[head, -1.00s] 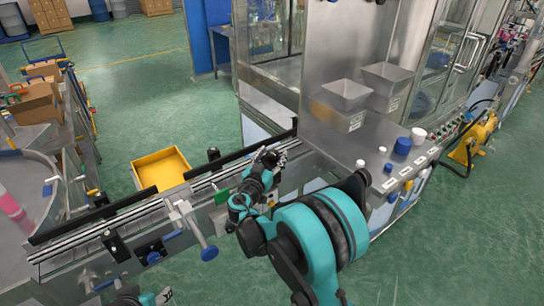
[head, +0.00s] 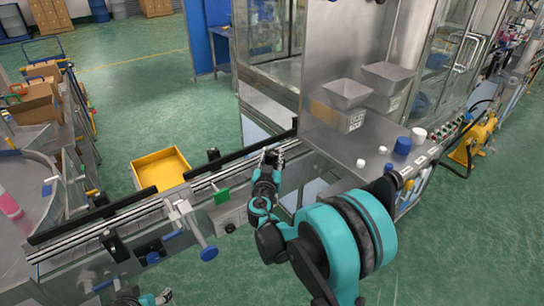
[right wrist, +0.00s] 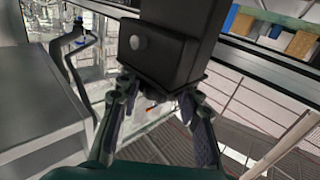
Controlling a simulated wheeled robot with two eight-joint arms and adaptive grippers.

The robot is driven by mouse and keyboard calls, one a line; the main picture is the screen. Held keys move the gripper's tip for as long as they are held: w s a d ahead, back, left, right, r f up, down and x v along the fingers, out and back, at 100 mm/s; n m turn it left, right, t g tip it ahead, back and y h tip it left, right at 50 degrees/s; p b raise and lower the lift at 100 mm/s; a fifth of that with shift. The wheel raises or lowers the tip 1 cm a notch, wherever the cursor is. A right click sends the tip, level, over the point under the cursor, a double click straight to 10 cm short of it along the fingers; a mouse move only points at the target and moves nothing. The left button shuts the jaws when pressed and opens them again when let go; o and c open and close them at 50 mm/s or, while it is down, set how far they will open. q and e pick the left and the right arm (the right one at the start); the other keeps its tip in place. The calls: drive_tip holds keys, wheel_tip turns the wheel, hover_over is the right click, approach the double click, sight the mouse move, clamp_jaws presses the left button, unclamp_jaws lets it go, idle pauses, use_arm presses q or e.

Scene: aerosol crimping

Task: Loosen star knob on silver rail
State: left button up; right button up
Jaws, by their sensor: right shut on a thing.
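The silver rail (head: 75,240) runs diagonally along the machine's front in the head view. My right gripper (head: 272,155) is at its right end, by the black guide bar. In the right wrist view, my right gripper (right wrist: 165,100) has its two fingers on either side of a small dark part just under a black block (right wrist: 160,55). It is shut on that part, seemingly the star knob, whose shape is mostly hidden by the block and fingers. My left gripper (head: 160,297) is partly visible at the bottom edge of the head view, away from the rail; its jaw state is unclear.
Blue-ended handles (head: 209,253) and a green piece (head: 222,196) stick out along the rail's front. A yellow bin (head: 160,168) is behind the rail. A steel shelf with blue and white caps (head: 402,146) stands close to my right arm.

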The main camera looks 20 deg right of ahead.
drive_tip(key=n+y, duration=0.2)
drive_tip(key=y, duration=0.1)
drive_tip(key=n+y, duration=0.2)
drive_tip(key=y, duration=0.1)
drive_tip(key=n+t+y+b, duration=0.1)
drive_tip(key=n+y, duration=0.1)
drive_tip(key=y, duration=0.1)
drive_tip(key=shift+d+y, duration=0.3)
drive_tip(key=shift+y, duration=0.1)
drive_tip(key=n+g+y, duration=0.1)
drive_tip(key=n+y, duration=0.1)
drive_tip(key=y, duration=0.1)
drive_tip(key=n+y, duration=0.2)
drive_tip(key=y, duration=0.1)
drive_tip(key=shift+a+g, duration=0.1)
drive_tip(key=shift+g, duration=0.3)
drive_tip(key=shift+n+g+y, duration=0.7)
drive_tip(key=shift+n+y, duration=0.3)
drive_tip(key=shift+a+y, duration=0.1)
drive_tip(key=shift+y, duration=0.2)
drive_tip(key=o, duration=1.2)
